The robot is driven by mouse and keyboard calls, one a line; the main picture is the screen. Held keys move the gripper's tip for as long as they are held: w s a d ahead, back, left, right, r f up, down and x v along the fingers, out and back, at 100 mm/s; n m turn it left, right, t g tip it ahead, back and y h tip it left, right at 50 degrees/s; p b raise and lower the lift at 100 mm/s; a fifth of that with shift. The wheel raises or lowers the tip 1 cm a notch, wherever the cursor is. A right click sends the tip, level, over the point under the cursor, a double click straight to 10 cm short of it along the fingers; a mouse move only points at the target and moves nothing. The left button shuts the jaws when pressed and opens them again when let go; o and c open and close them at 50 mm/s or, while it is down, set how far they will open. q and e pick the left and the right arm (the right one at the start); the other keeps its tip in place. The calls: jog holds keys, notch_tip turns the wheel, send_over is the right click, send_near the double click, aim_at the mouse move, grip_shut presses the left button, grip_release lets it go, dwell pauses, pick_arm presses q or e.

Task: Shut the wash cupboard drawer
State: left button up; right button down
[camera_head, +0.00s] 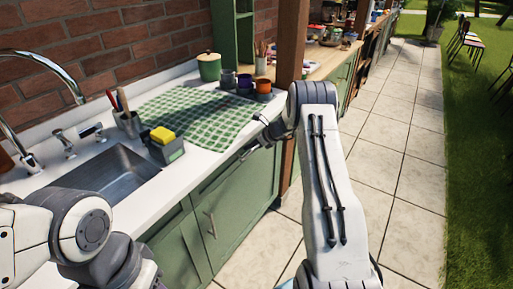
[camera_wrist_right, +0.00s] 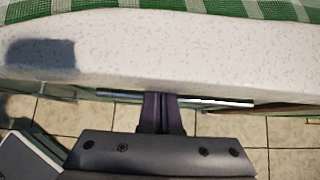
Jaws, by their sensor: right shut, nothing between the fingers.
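The green wash cupboard (camera_head: 240,205) stands under the white counter. Its drawer front (camera_head: 222,180) is just below the counter edge, seen at a steep angle; I cannot tell how far out it is. My right gripper (camera_head: 248,152) is at the counter's front edge by the drawer's right part, small and partly hidden by my wrist. In the right wrist view my gripper's fingers (camera_wrist_right: 163,98) are shut and empty, and overlap a long thin bar (camera_wrist_right: 218,101) below the counter edge; contact is unclear. My left arm is at lower left, its fingertips out of view.
The counter (camera_head: 187,172) holds a sink (camera_head: 105,175), a grey caddy with a yellow sponge (camera_head: 162,135), a green checked cloth (camera_head: 185,118) and several pots. A wooden post (camera_head: 291,45) stands beside my right arm. Paving (camera_head: 395,165) is clear on the right.

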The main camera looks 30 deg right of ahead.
jog(key=shift+w+r, duration=0.25)
jog(key=shift+w, duration=0.1)
jog(key=s+f+p+v, duration=0.1)
jog(key=p+v, duration=0.4)
jog(key=v, duration=0.5)
jog(key=s+a+r+m+g+h, duration=0.1)
jog(key=s+a+r+m, duration=0.3)
jog(key=s+a+m, duration=0.7)
jog(key=s+a+r+m+g+h, duration=0.1)
jog(key=s+a+r+m+g, duration=0.3)
jog(key=s+a+m, duration=0.6)
jog(key=s+a+r+m+g+h, duration=0.1)
jog(key=s+a+r+m, duration=0.5)
jog(key=s, duration=1.5)
jog(key=a+m+g, duration=0.1)
jog(key=a+m, duration=0.4)
jog(key=m, duration=0.2)
jog(key=shift+a+r+m+g, duration=0.2)
jog(key=shift+a+m+g, duration=0.2)
